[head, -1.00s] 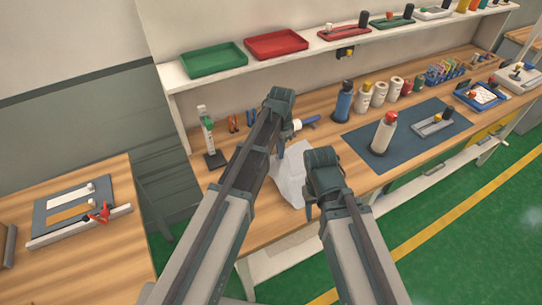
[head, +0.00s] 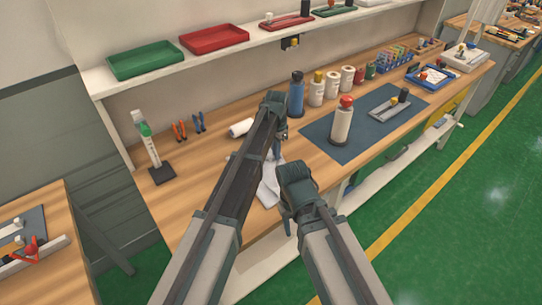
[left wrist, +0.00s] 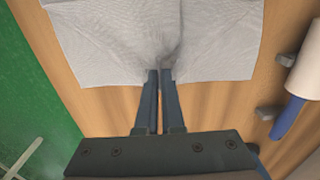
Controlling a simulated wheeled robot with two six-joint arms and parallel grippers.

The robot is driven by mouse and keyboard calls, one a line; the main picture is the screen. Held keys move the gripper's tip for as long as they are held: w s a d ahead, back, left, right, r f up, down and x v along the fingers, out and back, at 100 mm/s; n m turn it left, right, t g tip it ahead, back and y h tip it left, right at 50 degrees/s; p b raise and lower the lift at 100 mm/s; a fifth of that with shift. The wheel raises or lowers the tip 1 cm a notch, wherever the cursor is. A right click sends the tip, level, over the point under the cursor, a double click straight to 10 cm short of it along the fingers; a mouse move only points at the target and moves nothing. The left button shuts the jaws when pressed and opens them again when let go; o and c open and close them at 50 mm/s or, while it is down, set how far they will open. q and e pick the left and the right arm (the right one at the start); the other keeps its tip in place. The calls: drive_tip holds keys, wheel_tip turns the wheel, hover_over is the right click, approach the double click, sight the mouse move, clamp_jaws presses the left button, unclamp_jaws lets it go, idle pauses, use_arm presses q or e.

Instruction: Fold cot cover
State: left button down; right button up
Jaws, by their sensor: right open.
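The cot cover is a pale grey-white cloth (head: 268,188) on the wooden bench, partly hidden by my left arm in the head view. In the left wrist view the cloth (left wrist: 95,40) lies spread, with creases around my fingertips. My left gripper (left wrist: 160,74) has its fingers close together on the cloth's near edge and pinches it there. In the head view my left gripper (head: 279,143) is above the far part of the cloth. My right gripper (head: 288,213) is open and empty at the bench's front edge, just right of the cloth.
A white roll (head: 240,127) and a blue bottle (head: 296,95) stand or lie behind the cloth. A red-capped bottle (head: 342,122) stands on a dark mat (head: 322,131) to the right. A green-topped stand (head: 150,148) is left. Bare bench (head: 190,190) lies left of the cloth.

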use_arm(q)
drive_tip(key=shift+w+d+f+b, duration=0.3)
drive_tip(key=shift+d+f+b, duration=0.05)
drive_tip(key=shift+f, duration=0.25)
drive_tip(key=shift+w+d+f+b, duration=0.25)
drive_tip(key=shift+d+f+b, duration=0.1)
drive_tip(key=shift+f, duration=0.2)
unclamp_jaws()
